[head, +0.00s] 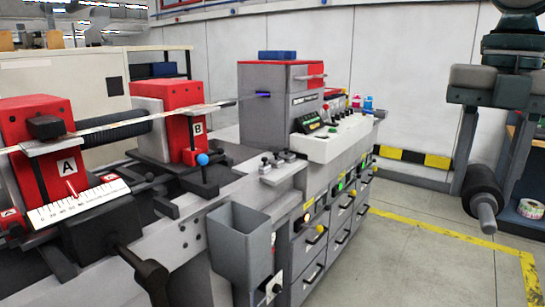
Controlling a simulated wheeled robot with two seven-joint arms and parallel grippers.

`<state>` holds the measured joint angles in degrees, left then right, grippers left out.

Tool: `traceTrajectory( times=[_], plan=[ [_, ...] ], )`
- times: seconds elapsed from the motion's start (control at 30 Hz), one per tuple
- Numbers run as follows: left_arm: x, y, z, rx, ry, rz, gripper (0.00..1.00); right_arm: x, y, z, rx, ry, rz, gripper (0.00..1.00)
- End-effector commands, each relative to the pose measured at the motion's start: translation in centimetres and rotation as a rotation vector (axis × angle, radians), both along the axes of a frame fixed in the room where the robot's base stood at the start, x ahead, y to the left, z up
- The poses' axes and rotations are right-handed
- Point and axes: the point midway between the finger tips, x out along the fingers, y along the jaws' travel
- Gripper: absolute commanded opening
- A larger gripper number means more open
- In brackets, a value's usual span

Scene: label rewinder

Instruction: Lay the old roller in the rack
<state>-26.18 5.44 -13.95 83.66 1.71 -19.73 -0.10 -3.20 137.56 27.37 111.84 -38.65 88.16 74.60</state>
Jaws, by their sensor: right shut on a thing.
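My right gripper (483,188) hangs at the right of the head view, its two long dark fingers pointing down. It is shut on a dark roller (484,190), which has a grey shaft end (487,219) pointing toward the camera and down. The roller is held in the air, clear of the machine, in front of the wall and floor. My left gripper is not in view. I cannot make out a rack for certain; a blue-based shelf unit (522,222) is partly cut off at the right edge, behind the roller.
The label machine (225,185) fills the left and middle, with red blocks A (40,125) and B (182,110), a black roller (110,133) and a grey bin (238,240). A label roll (531,208) sits on the shelf unit. The floor (430,255) between is clear.

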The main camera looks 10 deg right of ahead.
Motion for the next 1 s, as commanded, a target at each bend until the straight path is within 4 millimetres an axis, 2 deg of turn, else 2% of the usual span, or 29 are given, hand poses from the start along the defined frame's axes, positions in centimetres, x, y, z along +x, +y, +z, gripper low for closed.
traceTrajectory(
  times=[0.37,0.53,0.67,0.77,0.87,1.0],
  plan=[
    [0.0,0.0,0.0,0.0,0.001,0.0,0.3,0.0,-0.1,0.0,0.0,-0.001,0.002,0.03],
    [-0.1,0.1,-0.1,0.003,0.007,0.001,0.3,-0.3,-1.5,-0.4,0.001,-0.001,0.034,0.03],
    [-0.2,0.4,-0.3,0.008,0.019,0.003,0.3,-0.8,-3.9,-1.3,0.004,-0.002,0.098,0.03],
    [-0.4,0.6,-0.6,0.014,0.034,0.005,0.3,-1.4,-6.4,-2.6,0.006,-0.002,0.177,0.03],
    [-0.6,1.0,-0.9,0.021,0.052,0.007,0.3,-2.1,-9.1,-4.6,0.006,-0.002,0.285,0.03],
    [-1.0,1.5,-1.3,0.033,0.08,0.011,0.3,-3.2,-12.4,-8.4,0.008,-0.004,0.475,0.03]
  ],
)
